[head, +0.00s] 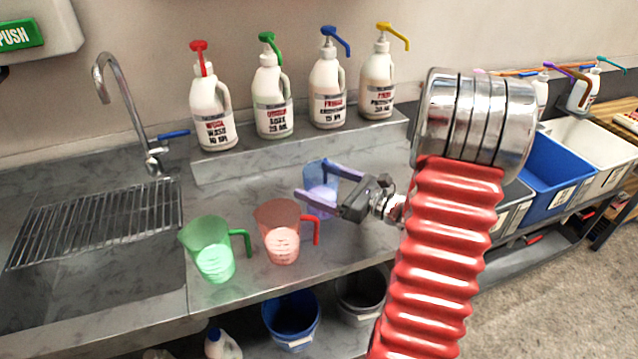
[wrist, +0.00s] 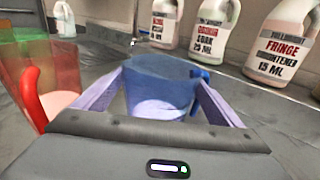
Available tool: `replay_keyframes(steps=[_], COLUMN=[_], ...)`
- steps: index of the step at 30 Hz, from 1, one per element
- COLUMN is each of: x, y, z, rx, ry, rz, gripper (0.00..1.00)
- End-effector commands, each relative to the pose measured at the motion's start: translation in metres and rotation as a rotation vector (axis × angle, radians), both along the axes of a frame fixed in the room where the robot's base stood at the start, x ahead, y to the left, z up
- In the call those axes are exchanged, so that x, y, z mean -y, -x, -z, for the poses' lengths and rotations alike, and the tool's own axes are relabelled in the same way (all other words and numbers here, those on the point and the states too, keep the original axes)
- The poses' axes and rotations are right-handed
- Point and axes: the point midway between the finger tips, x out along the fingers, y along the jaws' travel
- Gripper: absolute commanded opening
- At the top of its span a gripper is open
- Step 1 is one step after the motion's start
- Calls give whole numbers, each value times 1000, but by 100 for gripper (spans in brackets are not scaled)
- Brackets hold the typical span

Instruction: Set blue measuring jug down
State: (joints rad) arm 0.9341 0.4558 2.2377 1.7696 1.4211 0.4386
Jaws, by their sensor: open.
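The blue measuring jug (head: 319,178) stands upright on the grey worktop, right of the red measuring jug (head: 280,228) and the green measuring jug (head: 210,246). My gripper (head: 311,182) is open around the blue jug, its purple fingers on either side. In the wrist view the blue jug (wrist: 160,88) sits between the spread fingers, with its handle at the right. Pale lilac contents show in its lower part. Whether a finger touches its wall I cannot tell. The fingers hide part of the jug in the head view.
Several white pump bottles (head: 272,100) stand on the raised shelf behind. A sink with a wire rack (head: 95,222) and tap (head: 125,95) is at the left. Blue (head: 545,172) and white bins are at the right. The worktop's front edge runs close before the jugs.

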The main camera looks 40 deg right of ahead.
Motion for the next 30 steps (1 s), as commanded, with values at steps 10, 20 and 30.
replay_keyframes(steps=[10,20,30], x=[10,27,43], y=[23,64,102], z=[-2,-5,-6], rx=[-1,1,0], ry=[1,1,1], rz=[3,3,2], gripper=[90,90,90])
